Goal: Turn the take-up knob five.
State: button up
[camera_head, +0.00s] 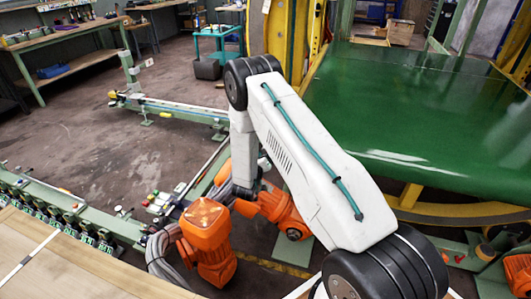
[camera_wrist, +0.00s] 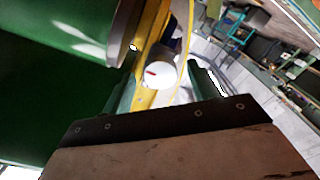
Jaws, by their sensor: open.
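My gripper (camera_wrist: 160,69) shows in the wrist view as two dark green fingers set apart, rising from a dark bolted bar with a worn brown face. It is open. A round white part with a short red mark (camera_wrist: 160,74) appears between the fingers, with no visible contact. I cannot tell whether it is a take-up knob or how far beyond the fingers it lies. No knob marked five can be read in either view.
A row of small green units (camera_head: 75,215) runs along the left front beside a tan wooden top (camera_head: 60,270). A green rail (camera_head: 170,108) crosses the floor behind. A large green sheet (camera_head: 420,120) and yellow ring frame (camera_head: 297,35) stand right. Open floor (camera_head: 80,130) lies left.

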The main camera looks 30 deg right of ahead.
jog(key=shift+x, duration=0.9)
jog(key=c, duration=1)
